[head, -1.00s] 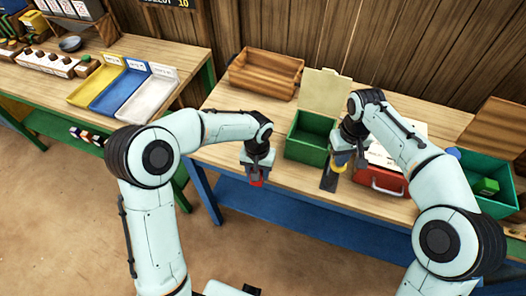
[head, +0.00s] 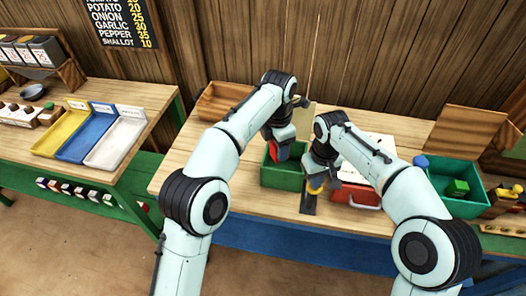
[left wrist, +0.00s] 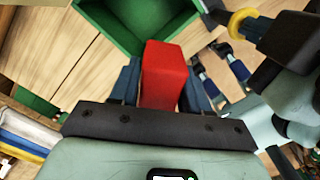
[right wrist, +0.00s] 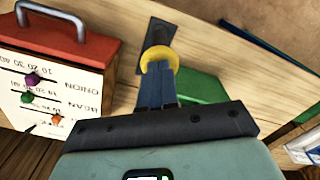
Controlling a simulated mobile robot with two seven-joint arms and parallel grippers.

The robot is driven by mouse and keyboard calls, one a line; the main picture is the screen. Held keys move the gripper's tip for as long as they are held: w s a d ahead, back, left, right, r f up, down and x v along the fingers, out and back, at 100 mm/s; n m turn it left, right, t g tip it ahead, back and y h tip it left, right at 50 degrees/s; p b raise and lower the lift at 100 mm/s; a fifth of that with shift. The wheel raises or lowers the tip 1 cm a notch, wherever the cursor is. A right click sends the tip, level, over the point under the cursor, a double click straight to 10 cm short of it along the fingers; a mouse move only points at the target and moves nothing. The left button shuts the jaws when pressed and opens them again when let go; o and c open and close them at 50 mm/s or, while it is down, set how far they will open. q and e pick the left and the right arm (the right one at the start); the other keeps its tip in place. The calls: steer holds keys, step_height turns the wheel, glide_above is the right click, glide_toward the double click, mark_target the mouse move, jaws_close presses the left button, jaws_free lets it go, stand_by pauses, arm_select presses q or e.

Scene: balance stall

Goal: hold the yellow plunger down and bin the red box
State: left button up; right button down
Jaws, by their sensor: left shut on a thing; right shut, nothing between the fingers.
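The red box (head: 283,151) is between the fingers of my left gripper (head: 280,143), which is shut on it over the green bin (head: 282,182). In the left wrist view the red box (left wrist: 164,72) stands out from the fingers, with the bin's green wall (left wrist: 98,14) beyond it. The bin's cream lid (head: 305,117) stands raised behind, partly hidden by my arms. My right gripper (head: 316,178) is shut and empty, its tips at the yellow plunger (head: 315,188) on a dark strip (head: 308,206). In the right wrist view the fingertips touch or nearly touch the plunger (right wrist: 158,62).
A red case (head: 355,196) with a white marked panel stands right of the plunger. A teal crate (head: 462,204) with green and blue blocks is further right. A wooden tray (head: 215,103) is behind left. Coloured trays (head: 113,147) lie on the left table.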

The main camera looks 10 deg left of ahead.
arm_select(q)
steer(key=shift+d+r+n, duration=0.25)
steer(key=shift+d+n, duration=0.35)
steer(key=shift+f, duration=0.1)
steer(key=w+f, duration=0.4)
steer(key=shift+f, duration=0.35)
steer(key=o, duration=1.1)
steer(key=shift+o, duration=0.2)
steer(key=shift+s+r, duration=0.1)
